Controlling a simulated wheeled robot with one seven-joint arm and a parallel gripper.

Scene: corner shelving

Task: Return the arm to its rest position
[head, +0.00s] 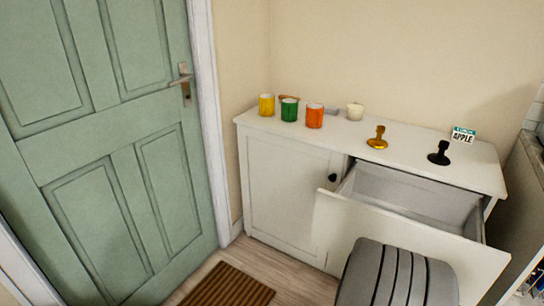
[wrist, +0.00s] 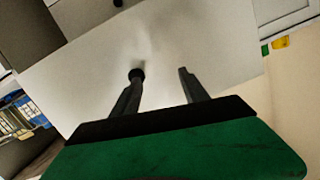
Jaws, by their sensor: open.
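My gripper (wrist: 160,78) shows in the wrist view with its two dark fingers apart and nothing clearly held between them. The fingers point at a pale flat panel (wrist: 75,75), which looks like the front of the pulled-out drawer. A dark round shape (wrist: 137,73) is at the tip of the left finger; I cannot tell whether it is a knob or touches the finger. In the head view the white cabinet (head: 285,190) has its drawer (head: 375,228) standing open, and the inside that shows looks empty. My gripper's fingers do not show in the head view.
Yellow (head: 267,105), green (head: 289,110) and orange (head: 314,116) mugs, a cream cup (head: 355,111), gold (head: 377,138) and black (head: 439,153) stamp-shaped objects and an APPLE box (head: 463,136) stand on the cabinet. A green door (head: 105,150) is left. A brown mat (head: 228,284) lies on the floor.

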